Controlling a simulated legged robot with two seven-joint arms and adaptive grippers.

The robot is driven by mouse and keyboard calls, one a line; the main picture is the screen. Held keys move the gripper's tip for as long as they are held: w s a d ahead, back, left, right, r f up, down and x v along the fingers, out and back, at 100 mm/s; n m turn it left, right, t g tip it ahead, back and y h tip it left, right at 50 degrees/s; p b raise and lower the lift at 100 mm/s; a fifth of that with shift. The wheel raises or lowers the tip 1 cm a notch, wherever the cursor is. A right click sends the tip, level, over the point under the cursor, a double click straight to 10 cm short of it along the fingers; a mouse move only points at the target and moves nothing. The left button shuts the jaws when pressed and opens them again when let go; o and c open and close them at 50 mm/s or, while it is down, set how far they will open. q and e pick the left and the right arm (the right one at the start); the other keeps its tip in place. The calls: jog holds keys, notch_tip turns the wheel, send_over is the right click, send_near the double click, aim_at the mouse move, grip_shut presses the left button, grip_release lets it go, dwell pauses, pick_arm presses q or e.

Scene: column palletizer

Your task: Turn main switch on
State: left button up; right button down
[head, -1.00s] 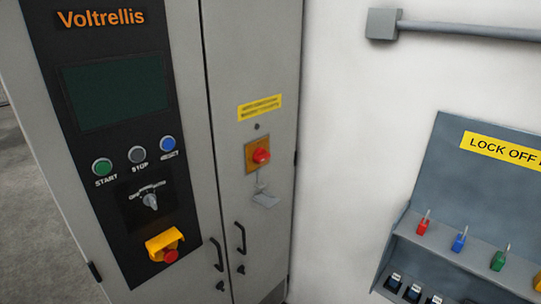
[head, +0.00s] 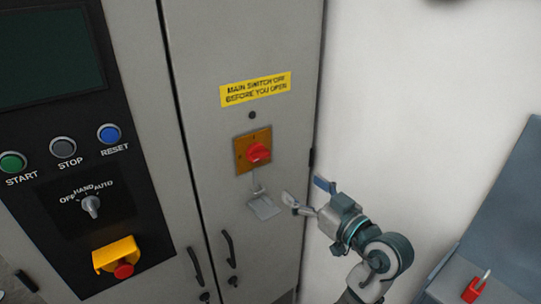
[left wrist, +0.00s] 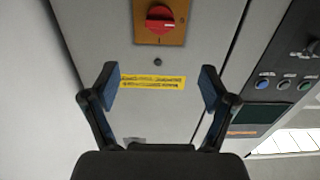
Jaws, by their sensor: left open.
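The main switch is a red rotary knob (head: 257,153) on an orange plate (head: 242,163), on the grey cabinet door. In the left wrist view the red knob (left wrist: 160,18) is at the top edge, with its grip bar about crosswise. The plate's markings are too small to read surely. My left gripper (head: 306,192) is open and empty, below and to the right of the switch in the head view, apart from it. In the left wrist view its fingers (left wrist: 158,88) are spread either side of the yellow label. My right gripper is not in view.
A grey tag (head: 264,207) hangs below the switch. A yellow warning label (head: 255,89) is above it. Door handles (head: 229,249) are lower left. A control panel (head: 130,225) with buttons, selector and a yellow-shrouded red button is left. A lockout station (head: 500,225) with a red padlock is right.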

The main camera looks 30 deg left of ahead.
aim_at(262, 158)
pick_arm(q)
jog(key=x, duration=1.6)
jog(key=shift+w+a+f, duration=0.1)
jog(key=shift+w+a, duration=0.1)
jog(key=shift+a, duration=0.1)
jog(key=shift+c, duration=0.3)
jog(key=c, duration=1.1)
